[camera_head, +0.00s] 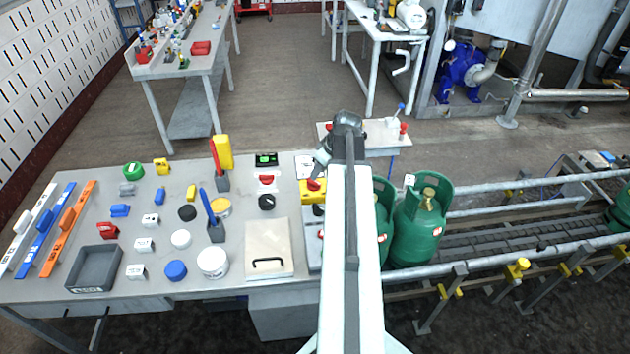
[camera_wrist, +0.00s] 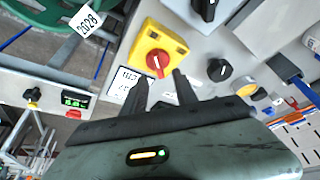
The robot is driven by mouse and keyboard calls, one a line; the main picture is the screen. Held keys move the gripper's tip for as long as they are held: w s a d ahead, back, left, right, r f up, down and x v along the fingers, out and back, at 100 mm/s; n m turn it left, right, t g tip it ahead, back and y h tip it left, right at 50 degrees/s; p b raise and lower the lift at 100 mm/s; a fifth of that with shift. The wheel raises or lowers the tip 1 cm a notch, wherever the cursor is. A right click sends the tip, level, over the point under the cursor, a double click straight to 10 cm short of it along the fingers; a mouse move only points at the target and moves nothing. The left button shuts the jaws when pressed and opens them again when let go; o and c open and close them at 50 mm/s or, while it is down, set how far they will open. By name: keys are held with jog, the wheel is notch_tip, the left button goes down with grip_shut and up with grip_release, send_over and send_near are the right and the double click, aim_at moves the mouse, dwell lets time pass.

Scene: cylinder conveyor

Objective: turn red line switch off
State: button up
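A yellow box with a red rotary knob (camera_wrist: 158,61) sits on the grey panel in the wrist view, just beyond my fingertips. It also shows as a yellow box (camera_head: 308,196) at the table's right end in the head view, partly hidden by my arm. My gripper (camera_wrist: 160,82) has its two dark fingers apart with nothing between them. The fingers point at the lower side of the yellow box, around the red knob's lower end. I cannot tell whether they touch it. A second red knob (camera_head: 266,180) on a pale plate lies left of the yellow box.
A black rotary knob (camera_wrist: 219,70) is right of the yellow box. Green gas cylinders (camera_head: 422,225) stand on the roller conveyor at right.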

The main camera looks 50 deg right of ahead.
aim_at(314, 183)
jog(key=b+x, duration=0.5)
jog(key=x, duration=0.1)
jog(key=shift+d+f, duration=0.1)
jog(key=shift+f, duration=0.2)
jog(key=shift+r, duration=0.15)
grip_shut()
jog(key=shift+d, duration=0.1)
